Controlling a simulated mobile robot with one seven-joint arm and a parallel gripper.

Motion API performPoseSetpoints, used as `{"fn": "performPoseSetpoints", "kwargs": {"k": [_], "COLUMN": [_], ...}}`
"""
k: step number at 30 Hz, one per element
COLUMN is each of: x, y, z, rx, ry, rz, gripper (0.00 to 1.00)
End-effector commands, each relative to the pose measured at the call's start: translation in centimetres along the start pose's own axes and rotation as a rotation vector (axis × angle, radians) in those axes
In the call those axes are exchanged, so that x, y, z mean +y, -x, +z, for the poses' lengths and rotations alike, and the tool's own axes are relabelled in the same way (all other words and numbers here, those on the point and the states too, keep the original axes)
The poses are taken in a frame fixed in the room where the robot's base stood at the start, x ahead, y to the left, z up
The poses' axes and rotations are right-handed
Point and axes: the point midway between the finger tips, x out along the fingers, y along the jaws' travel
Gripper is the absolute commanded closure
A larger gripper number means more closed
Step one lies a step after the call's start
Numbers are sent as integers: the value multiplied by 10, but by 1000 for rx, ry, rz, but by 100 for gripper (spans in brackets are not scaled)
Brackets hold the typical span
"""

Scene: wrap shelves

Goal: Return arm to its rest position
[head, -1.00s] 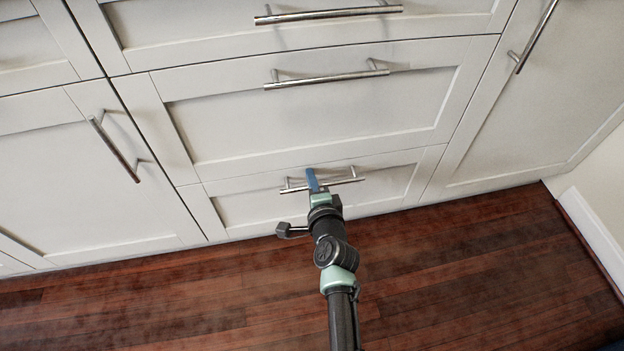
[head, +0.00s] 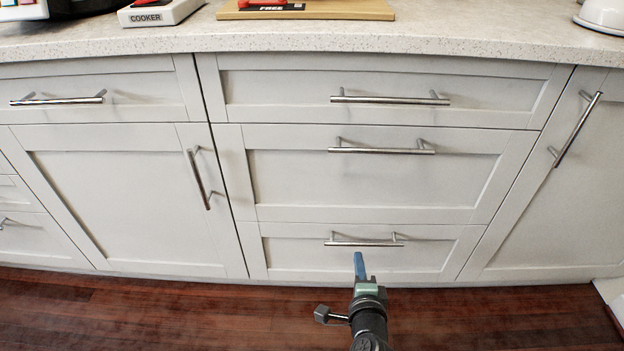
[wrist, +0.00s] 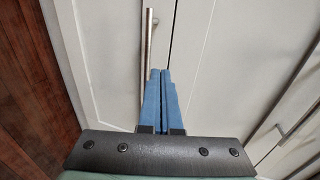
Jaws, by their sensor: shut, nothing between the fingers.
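My gripper (head: 359,266) is low in front of the bottom drawer (head: 300,255) in the head view, with its blue fingers pointing up the picture. Its fingertips show just below the bar handle (head: 364,243) of that drawer. In the wrist view the two blue fingers (wrist: 160,75) lie together with only a thin line between them, and nothing is held. A metal bar handle (wrist: 147,50) shows just left of the fingertips there. The fingers do not appear to be around it.
White drawers and doors fill the front, all closed. A speckled counter (head: 330,40) runs above, holding a cutting board (head: 340,10) and a box marked COOKER (head: 160,14). The dark wood floor (head: 150,315) is clear in front of the cabinets.

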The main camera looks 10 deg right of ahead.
Motion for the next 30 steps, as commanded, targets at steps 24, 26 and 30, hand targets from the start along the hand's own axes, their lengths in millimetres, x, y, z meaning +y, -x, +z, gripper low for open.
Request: {"fn": "performPoseSetpoints", "kwargs": {"k": [24,26,30], "x": [-309,-326,-364], "y": [126,146,194], "z": [194,199,201], "rx": [-145,-109,-8], "ry": [1367,1458,1617], "rz": [-373,-391,-422], "gripper": [100,100,100]}}
